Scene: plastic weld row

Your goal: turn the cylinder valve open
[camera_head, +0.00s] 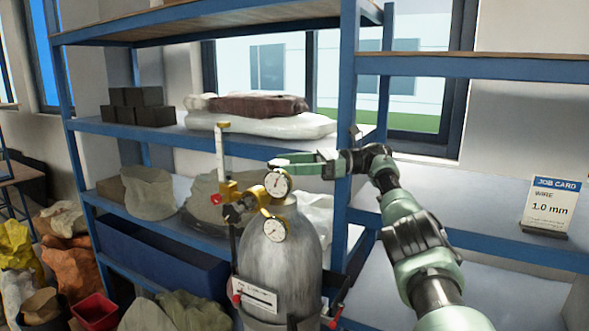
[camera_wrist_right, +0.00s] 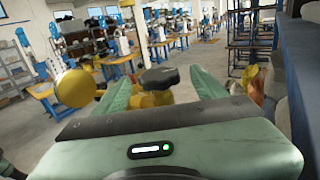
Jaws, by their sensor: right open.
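The grey gas cylinder (camera_head: 282,255) stands upright before the blue shelving in the head view. Brass regulator parts with an upper gauge (camera_head: 277,183), a lower gauge (camera_head: 275,229) and a flow tube (camera_head: 220,150) sit at its top. My right gripper (camera_head: 285,161) is level with the cylinder top, just above and behind the upper gauge. In the right wrist view its two green fingers are open, one on each side of a dark valve knob (camera_wrist_right: 159,77) on a brass body (camera_wrist_right: 150,98). I cannot tell whether they touch it. In the head view this knob is hidden. My left gripper is not in view.
Blue shelves (camera_head: 190,137) with sacks and dark blocks stand close behind the cylinder. A job card (camera_head: 552,206) reading "WIRE 1.0 mm" stands on the right shelf. A red bin (camera_head: 96,312) and sacks lie at lower left.

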